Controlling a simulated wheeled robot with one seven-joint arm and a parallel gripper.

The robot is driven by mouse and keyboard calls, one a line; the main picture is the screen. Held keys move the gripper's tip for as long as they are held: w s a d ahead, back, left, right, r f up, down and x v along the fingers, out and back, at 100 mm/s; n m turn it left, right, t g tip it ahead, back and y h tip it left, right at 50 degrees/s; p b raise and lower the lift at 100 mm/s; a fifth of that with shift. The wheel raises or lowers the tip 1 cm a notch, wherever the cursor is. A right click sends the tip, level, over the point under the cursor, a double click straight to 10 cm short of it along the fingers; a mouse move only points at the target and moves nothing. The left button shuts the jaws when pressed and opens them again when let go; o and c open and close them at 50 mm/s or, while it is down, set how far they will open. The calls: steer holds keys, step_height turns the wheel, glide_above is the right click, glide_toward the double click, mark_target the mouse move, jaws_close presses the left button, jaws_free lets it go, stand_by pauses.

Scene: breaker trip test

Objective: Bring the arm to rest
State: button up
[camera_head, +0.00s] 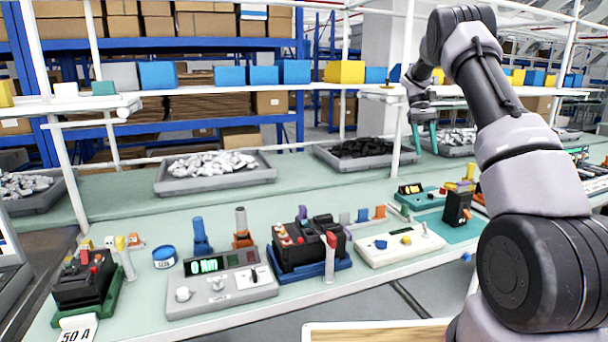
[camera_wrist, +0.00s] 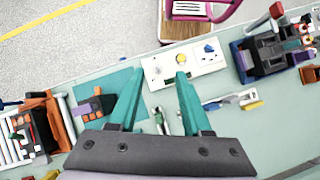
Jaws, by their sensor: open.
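My arm rises on the right in the head view and bends over at the top. My gripper (camera_head: 424,138) hangs at its end with teal fingers pointing down, above the back part of the green bench (camera_head: 120,205). In the wrist view my gripper (camera_wrist: 157,85) shows two teal fingers spread apart with nothing held between them. Beyond the fingertips lies a white panel (camera_wrist: 205,62) with a yellow and a blue knob. The same white panel (camera_head: 385,250) sits on the bench in the head view. The gripper is apart from it.
A grey test unit (camera_head: 222,293) with a green display and a black breaker (camera_head: 300,250) on a blue base stand mid-bench. Another breaker (camera_head: 85,283) stands at left with a 50 A tag. Grey trays (camera_head: 215,180) line the back. A white rack post (camera_head: 402,120) stands close beside my gripper.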

steer(key=s+a+r+t+y, duration=0.1)
steer(key=s+a+r+t, duration=0.2)
steer(key=s+r, duration=0.5)
steer(key=s+a+r+t, duration=0.3)
steer(key=s+a+r, duration=0.1)
steer(key=s+r, duration=0.4)
steer(key=s+a+m+t, duration=0.1)
steer(key=s+a+t, duration=0.1)
steer(key=s, duration=0.4)
steer(key=s+a+m+t+y, duration=0.1)
steer(key=s+a+t, duration=0.1)
steer(key=s, duration=0.4)
steer(key=s+a+m+t, duration=0.1)
steer(key=s+a+t, duration=0.1)
steer(key=s, duration=0.4)
steer(key=shift+a+f+t, duration=0.35)
steer(key=shift+f+t, duration=0.1)
steer(key=shift+t, duration=0.35)
